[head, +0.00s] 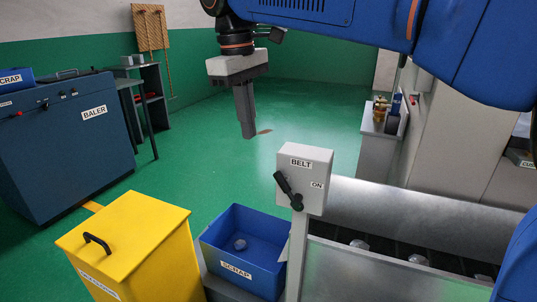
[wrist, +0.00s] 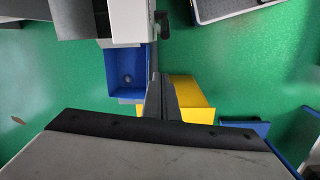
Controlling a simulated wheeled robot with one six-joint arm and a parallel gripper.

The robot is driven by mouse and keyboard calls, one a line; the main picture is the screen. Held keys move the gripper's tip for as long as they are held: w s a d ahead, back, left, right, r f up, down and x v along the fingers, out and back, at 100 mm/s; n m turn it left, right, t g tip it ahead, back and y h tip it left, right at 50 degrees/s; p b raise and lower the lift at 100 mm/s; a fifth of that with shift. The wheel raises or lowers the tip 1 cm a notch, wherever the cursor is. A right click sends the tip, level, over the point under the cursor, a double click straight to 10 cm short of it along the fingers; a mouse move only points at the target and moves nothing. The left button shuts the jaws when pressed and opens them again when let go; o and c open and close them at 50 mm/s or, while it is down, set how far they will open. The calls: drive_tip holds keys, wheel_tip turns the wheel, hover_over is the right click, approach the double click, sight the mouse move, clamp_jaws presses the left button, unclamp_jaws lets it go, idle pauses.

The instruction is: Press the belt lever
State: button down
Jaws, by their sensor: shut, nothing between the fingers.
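The grey belt control box (head: 317,165), labelled BELT and ON, stands on a post at the near end of the conveyor. Its black lever (head: 287,189) is on the front face and tilts up and to the left, away from the ON label. In the wrist view the box (wrist: 128,22) is at the top, with the dark lever (wrist: 163,22) at its right side. My gripper (head: 249,136) is shut and empty, pointing down. It appears above and left of the box in the head view, apart from the lever. Its fingers (wrist: 158,82) also show in the wrist view.
A blue SCRAP bin (head: 213,238) holding a small grey piece stands below the box. A yellow bin (head: 150,215) with a black handle is to its left. The metal conveyor (head: 390,215) runs right, bearing several small pieces. A blue baler (head: 60,150) is far left. Green floor behind is open.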

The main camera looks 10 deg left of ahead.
sight(287, 186)
idle(0.3)
drive_tip(key=s+d+f, duration=0.1)
drive_tip(key=d+f, duration=0.3)
drive_tip(key=f, duration=0.4)
drive_tip(key=shift+s+f, duration=0.15)
drive_tip(key=shift+f, duration=0.05)
drive_tip(key=shift+d, duration=0.1)
idle(0.5)
